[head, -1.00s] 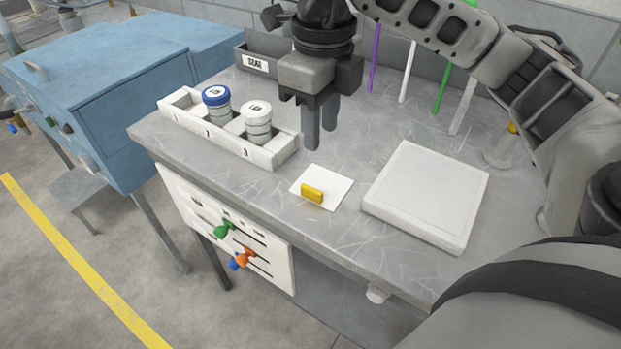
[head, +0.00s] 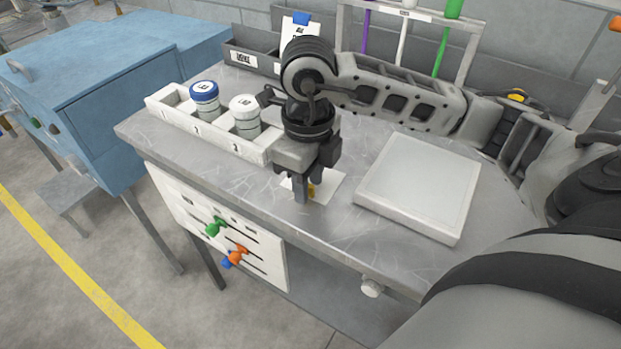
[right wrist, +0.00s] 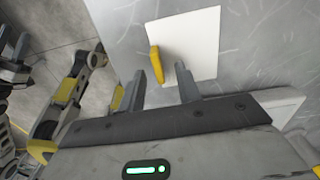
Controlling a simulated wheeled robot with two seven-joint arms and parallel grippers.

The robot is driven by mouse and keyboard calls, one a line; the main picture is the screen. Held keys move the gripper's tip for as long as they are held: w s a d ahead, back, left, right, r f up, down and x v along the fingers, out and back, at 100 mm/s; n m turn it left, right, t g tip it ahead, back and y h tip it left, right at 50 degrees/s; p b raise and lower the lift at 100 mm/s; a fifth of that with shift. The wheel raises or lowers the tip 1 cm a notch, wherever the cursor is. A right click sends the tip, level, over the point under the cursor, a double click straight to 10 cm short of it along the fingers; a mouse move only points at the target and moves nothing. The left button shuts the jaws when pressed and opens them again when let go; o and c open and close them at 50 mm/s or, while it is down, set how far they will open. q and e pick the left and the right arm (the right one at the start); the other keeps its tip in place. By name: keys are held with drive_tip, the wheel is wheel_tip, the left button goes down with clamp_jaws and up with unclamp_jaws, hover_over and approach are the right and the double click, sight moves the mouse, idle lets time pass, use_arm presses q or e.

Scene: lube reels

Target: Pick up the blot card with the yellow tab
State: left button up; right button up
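The blot card is a white square (right wrist: 205,40) lying flat on the grey bench, with an upright yellow tab (right wrist: 158,65) near one edge. In the head view the card (head: 328,186) is partly hidden by my right gripper (head: 303,192), which points down over it. My left gripper (right wrist: 13,42) seems to show small at the left edge of that view, fingers apart.
A white tray (head: 185,118) with a blue-lidded jar (head: 205,98) and a white-lidded jar (head: 244,117) stands left of the gripper. A pale square plate (head: 420,185) lies to the right. A rack with coloured sticks (head: 443,50) stands behind. The bench's front edge is close.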

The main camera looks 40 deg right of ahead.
drive_tip(key=shift+c, duration=0.3)
clamp_jaws()
drive_tip(key=shift+r, duration=0.1)
